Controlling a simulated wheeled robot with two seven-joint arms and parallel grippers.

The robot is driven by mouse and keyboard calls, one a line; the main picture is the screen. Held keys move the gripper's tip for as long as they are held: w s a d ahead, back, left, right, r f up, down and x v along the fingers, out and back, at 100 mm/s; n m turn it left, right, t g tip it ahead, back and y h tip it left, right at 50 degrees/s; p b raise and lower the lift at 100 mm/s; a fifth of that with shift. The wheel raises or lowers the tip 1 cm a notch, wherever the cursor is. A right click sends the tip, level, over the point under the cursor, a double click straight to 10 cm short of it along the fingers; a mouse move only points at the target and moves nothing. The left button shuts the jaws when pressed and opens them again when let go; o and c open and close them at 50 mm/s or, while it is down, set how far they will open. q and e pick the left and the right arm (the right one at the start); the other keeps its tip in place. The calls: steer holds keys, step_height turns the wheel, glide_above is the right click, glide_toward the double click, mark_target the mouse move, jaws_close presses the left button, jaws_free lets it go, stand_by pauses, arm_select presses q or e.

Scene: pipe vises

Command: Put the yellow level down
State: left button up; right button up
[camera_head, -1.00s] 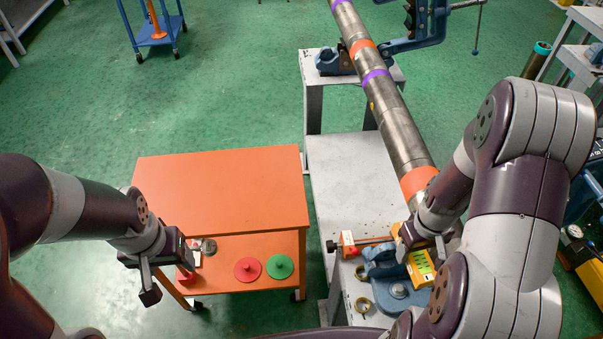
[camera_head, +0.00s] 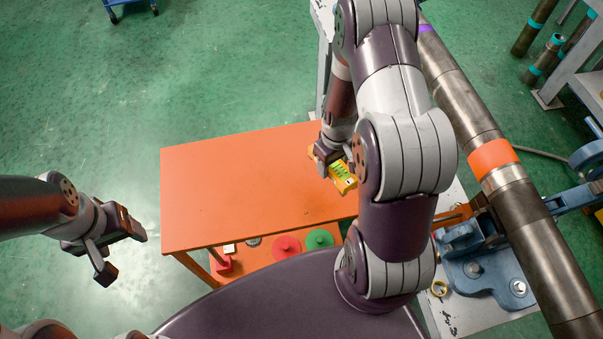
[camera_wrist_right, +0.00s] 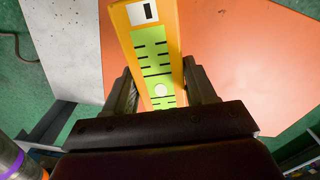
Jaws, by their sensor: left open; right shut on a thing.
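The yellow level (camera_head: 342,175) has a green scale face with black marks. My right gripper (camera_head: 330,160) is shut on it, over the right part of the orange table top (camera_head: 240,190). The level also shows in the right wrist view (camera_wrist_right: 152,50), between the two fingers (camera_wrist_right: 160,90), with its far end sticking out past them. Whether it touches the table top cannot be told. My left gripper (camera_head: 104,252) is open and empty, left of the orange table. My right arm hides part of the table's right side.
The long pipe (camera_head: 465,110) with an orange band lies in the blue vise (camera_head: 480,260) at the right. A red disc (camera_head: 286,246) and a green disc (camera_head: 319,239) lie on the table's lower shelf. The left and middle of the orange top are clear.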

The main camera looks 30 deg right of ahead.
glide_above(307, 184)
step_height(307, 184, down, 3)
steer(key=shift+d+f+p, duration=0.1)
steer(key=shift+f+p, duration=0.1)
steer(key=shift+p, duration=0.1)
steer(key=shift+a+f, duration=0.2)
steer(key=shift+f, duration=0.15)
step_height(307, 184, down, 3)
steer(key=shift+s+d+r+p, duration=0.1)
steer(key=shift+s+p, duration=0.05)
steer(key=shift+p, duration=0.15)
steer(key=shift+f, duration=0.45)
steer(key=shift+f, duration=0.15)
steer(key=o, duration=1.4)
steer(key=shift+c, duration=0.2)
